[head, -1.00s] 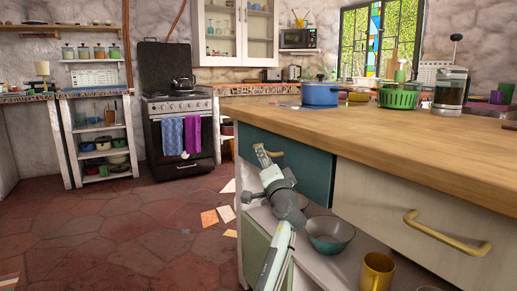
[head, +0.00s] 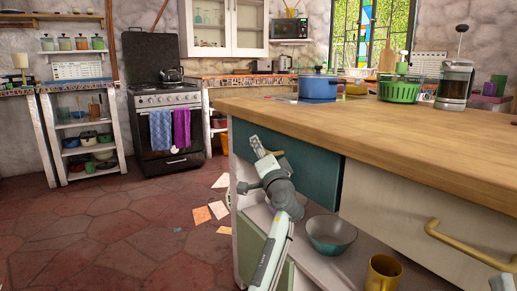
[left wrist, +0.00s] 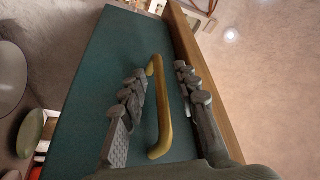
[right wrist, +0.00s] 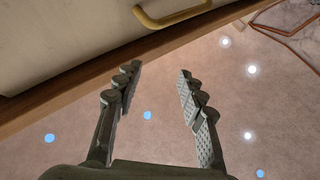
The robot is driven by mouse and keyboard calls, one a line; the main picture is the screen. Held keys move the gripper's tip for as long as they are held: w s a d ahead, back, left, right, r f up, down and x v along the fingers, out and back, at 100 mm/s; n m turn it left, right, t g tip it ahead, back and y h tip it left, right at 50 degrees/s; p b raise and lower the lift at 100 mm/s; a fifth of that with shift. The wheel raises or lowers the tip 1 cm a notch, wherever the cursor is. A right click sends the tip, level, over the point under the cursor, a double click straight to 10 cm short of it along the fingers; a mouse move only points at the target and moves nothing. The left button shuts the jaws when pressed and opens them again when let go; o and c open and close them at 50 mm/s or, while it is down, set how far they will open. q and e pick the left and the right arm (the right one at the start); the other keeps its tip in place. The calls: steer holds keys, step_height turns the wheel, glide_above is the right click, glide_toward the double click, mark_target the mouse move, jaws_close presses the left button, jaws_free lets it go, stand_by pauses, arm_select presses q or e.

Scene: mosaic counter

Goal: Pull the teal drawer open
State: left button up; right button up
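The teal drawer (head: 318,170) is at the left end of the wooden-topped counter. It looks closed. In the left wrist view its teal front (left wrist: 95,80) fills the left half. Its brass handle (left wrist: 161,110) lies between the two fingers of my left gripper (left wrist: 165,85), which is open with gaps on both sides. In the head view my left gripper (head: 262,150) is at the drawer front and hides most of the handle. My right gripper (right wrist: 155,80) is open and empty in the right wrist view, below a cream drawer front with a brass handle (right wrist: 172,14).
A cream drawer (head: 400,205) with a brass handle (head: 465,245) is right of the teal one. An open shelf below holds a grey-green bowl (head: 331,235) and a yellow mug (head: 383,272). A blue pot (head: 318,88) stands on the counter.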

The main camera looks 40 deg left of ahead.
arm_select(q)
steer(key=shift+c, duration=0.4)
jaws_close()
arm_select(e)
steer(key=shift+r, duration=0.3)
